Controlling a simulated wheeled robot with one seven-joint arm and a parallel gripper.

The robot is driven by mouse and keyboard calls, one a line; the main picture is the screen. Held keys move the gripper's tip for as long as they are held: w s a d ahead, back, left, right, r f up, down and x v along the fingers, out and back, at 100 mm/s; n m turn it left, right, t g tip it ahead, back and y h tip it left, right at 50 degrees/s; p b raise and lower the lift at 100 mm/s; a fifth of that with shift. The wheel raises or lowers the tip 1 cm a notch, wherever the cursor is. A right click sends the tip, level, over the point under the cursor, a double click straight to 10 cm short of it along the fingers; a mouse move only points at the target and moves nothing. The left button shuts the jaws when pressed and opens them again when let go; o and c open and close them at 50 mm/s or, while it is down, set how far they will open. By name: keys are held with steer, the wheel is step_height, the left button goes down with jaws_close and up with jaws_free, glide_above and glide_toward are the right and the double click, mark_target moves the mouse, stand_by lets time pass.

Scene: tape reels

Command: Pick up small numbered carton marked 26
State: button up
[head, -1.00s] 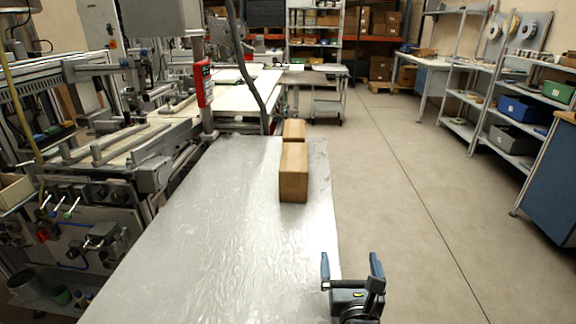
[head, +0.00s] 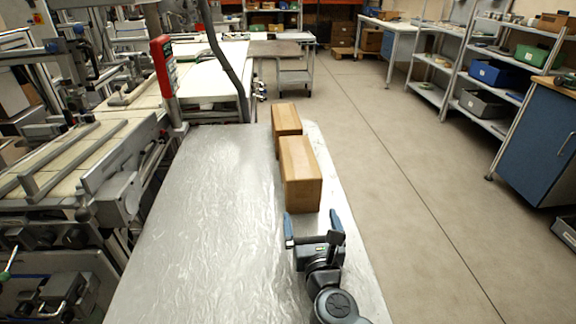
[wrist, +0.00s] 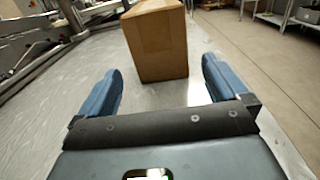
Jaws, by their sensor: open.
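Two brown cartons stand in a row on the metal table (head: 190,220). The nearer carton (head: 301,176) is larger in the picture; the farther carton (head: 286,118) stands just behind it, partly hidden by it. I cannot read a number on either. My gripper (head: 314,226) is open and empty, just in front of the nearer carton. In the wrist view the nearer carton (wrist: 158,42) stands ahead, beyond and between the two blue fingertips (wrist: 160,82), apart from them. The farther carton is hidden there.
The table's left part is bare. A machine frame with a red device (head: 163,68) stands along the left edge. The floor (head: 420,200) is open to the right, with shelves (head: 485,80) and a blue cabinet (head: 540,145) beyond.

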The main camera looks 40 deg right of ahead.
mark_target(304, 197)
steer(key=p+x, duration=0.1)
steer(key=x, duration=0.6)
steer(key=shift+w, duration=0.4)
steer(key=shift+r, duration=0.15)
steer(key=c, duration=1.1)
